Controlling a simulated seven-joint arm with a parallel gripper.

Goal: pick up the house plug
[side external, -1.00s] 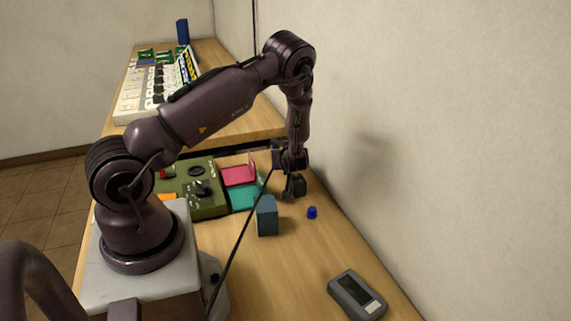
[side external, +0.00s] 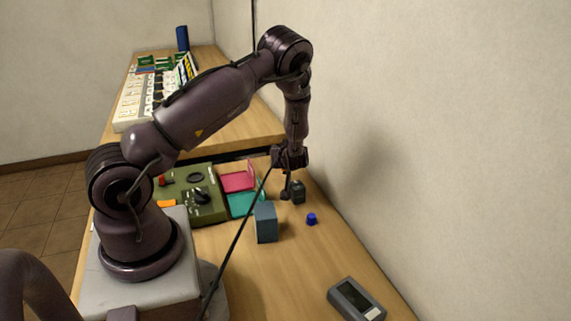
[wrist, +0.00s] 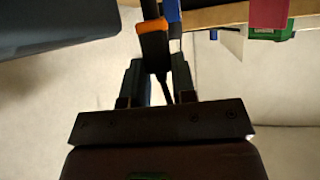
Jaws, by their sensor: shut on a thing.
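The house plug appears to be the black piece with an orange band (wrist: 153,25), between the fingers in the wrist view. A dark cord-like part runs down from it. My gripper (wrist: 157,68) is shut on it, one finger on each side. In the side external view my gripper (side external: 288,172) points down above the bench near the wall, with a small orange spot between its fingers. The plug's full outline is hidden there. A dark block (side external: 298,192) shows just below my gripper; whether they touch I cannot tell.
A blue-grey box (side external: 265,223) and small blue cap (side external: 312,219) stand nearby. A green panel (side external: 207,200), pink tray (side external: 238,181) and teal tray (side external: 243,204) lie left. A grey meter (side external: 356,299) lies in front. The wall is close on the right.

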